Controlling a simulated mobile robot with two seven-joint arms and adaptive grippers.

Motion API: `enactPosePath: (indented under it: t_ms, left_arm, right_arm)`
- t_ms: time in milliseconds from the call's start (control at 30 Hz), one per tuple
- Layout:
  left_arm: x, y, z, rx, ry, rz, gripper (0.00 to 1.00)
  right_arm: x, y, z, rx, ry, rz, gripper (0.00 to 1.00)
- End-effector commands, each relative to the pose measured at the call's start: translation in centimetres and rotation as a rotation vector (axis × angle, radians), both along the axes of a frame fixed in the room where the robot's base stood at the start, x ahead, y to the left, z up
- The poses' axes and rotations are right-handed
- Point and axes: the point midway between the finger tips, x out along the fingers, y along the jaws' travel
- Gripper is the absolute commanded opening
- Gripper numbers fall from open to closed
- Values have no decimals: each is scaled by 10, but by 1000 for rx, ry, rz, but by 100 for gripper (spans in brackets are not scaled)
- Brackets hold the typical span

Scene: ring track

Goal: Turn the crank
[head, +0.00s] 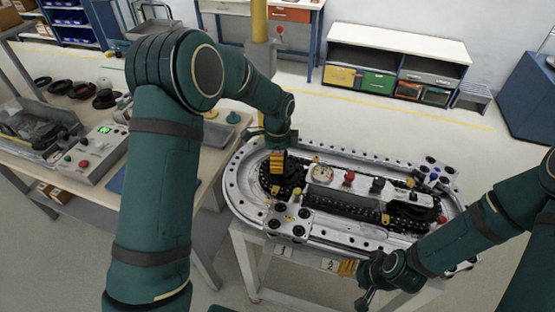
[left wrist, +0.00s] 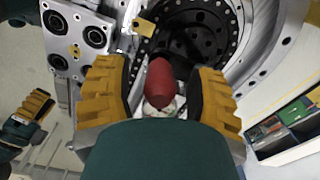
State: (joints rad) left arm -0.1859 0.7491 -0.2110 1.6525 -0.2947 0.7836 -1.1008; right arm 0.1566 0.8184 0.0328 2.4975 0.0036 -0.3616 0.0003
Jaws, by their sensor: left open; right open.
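The oval ring track (head: 240,195) lies on a stand, with a dark toothed wheel near each end. In the left wrist view a red knob (left wrist: 160,82), seemingly the crank's grip, stands between the yellow fingers of my left gripper (left wrist: 160,92). The fingers are open on either side of it, and I cannot tell whether they touch it. In the head view my left gripper (head: 277,162) is over the left wheel and hides that knob. My right gripper (head: 349,268) is open and empty by the track's front edge; it also shows in the left wrist view (left wrist: 30,108).
A gauge (head: 322,172), a red knob (head: 348,177) and a dark knob (head: 377,185) stand along the track's middle. A bench with a control box (head: 92,152) is at the left. A low shelf (head: 395,62) is at the back, with clear floor before it.

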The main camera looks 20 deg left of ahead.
Motion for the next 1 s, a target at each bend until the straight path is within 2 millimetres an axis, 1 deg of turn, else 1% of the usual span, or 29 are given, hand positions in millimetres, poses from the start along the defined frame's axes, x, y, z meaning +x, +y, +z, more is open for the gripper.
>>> enactPosePath:
  t_ms: [100,367,400,467,500,533,567,833,1000]
  left_arm:
    - [0,0,-5,1,1,0,56]
    - [0,0,-6,0,1,0,56]
    - [0,0,-6,0,1,0,52]
    - [0,0,-6,0,0,0,31]
    - [0,0,-6,0,0,0,17]
    - [0,0,-6,0,0,0,6]
    - [0,0,-6,0,0,0,0]
    - [3,-2,-5,0,-1,5,0]
    - [14,-10,-6,0,-2,26,0]
  right_arm:
    - [0,0,0,0,0,0,47]
    - [0,0,0,0,0,0,47]
    - [0,0,0,0,0,0,47]
    - [0,0,0,0,0,0,47]
    - [0,0,0,0,0,0,47]
    - [0,0,0,0,0,0,47]
    - [0,0,0,0,0,0,47]
    - [0,0,0,0,0,0,47]
    - [0,0,0,0,0,0,47]
